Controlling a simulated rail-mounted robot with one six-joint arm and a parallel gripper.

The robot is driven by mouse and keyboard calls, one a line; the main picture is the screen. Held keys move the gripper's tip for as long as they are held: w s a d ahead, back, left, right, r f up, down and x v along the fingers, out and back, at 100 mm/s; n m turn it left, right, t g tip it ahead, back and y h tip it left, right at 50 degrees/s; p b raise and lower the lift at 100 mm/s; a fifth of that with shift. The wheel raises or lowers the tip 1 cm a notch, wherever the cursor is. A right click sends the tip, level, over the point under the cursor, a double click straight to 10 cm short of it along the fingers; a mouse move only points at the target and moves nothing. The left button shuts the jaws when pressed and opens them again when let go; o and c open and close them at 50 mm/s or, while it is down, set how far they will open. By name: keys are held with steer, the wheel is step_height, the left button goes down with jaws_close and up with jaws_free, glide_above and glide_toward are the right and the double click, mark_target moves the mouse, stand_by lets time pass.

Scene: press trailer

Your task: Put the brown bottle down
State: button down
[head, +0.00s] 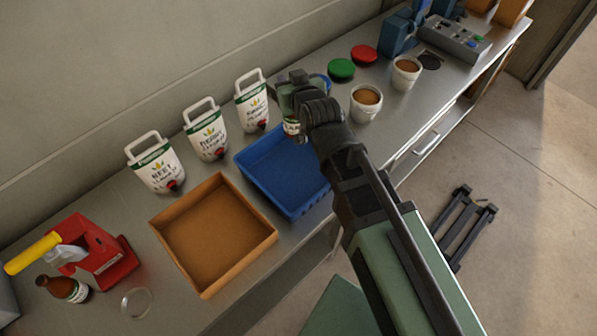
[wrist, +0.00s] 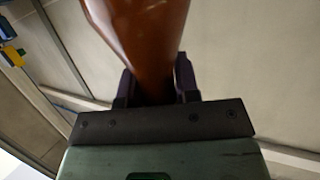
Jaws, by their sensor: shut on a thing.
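My gripper (head: 296,98) is at the far side of the blue tray (head: 262,178) in the head view. It is shut on a brown bottle, whose white and green label (head: 291,127) shows just below the gripper. In the wrist view the brown bottle (wrist: 147,38) rises between the two fingers (wrist: 155,84). The rest of the bottle is hidden by my gripper and arm in the head view. I cannot tell whether its base touches anything.
An empty brown tray (head: 212,287) sits left of the blue one. White jugs (head: 157,168) line the wall. The red device (head: 110,268) has a yellow handle. Two filled white cups (head: 364,114) and green and red discs (head: 341,69) are right of my gripper.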

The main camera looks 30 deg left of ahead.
step_height(320, 180, down, 20)
steer(key=b, duration=2)
steer(key=shift+f, duration=0.2)
steer(key=c, duration=0.8)
jaws_free()
steer(key=shift+c, duration=0.2)
steer(key=shift+r, duration=0.15)
